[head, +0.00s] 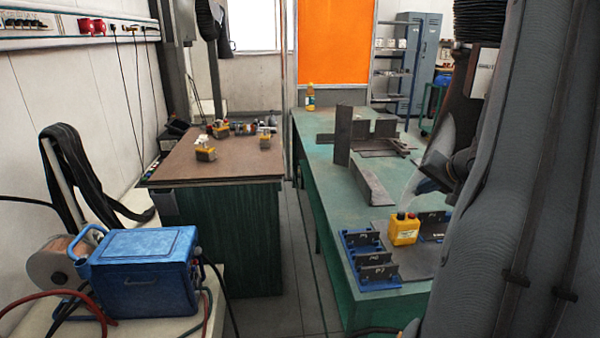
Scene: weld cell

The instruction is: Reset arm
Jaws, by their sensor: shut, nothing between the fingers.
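My arm, in a grey ribbed sleeve, fills the right side of the head view from top to bottom. My gripper is not visible in this view; the arm's end is hidden or out of frame. Left of the arm, a green worktable (330,196) carries a yellow box with red and dark buttons (404,229). Blue holders with dark upright plates (372,262) stand around that box. Part of the table's right side is hidden behind my arm.
Steel plates (370,183) stand and lie farther back on the green table, with a bottle (310,97) at its far end. A brown-topped bench (230,165) stands left across a narrow aisle (300,270). A blue machine (140,272) sits front left.

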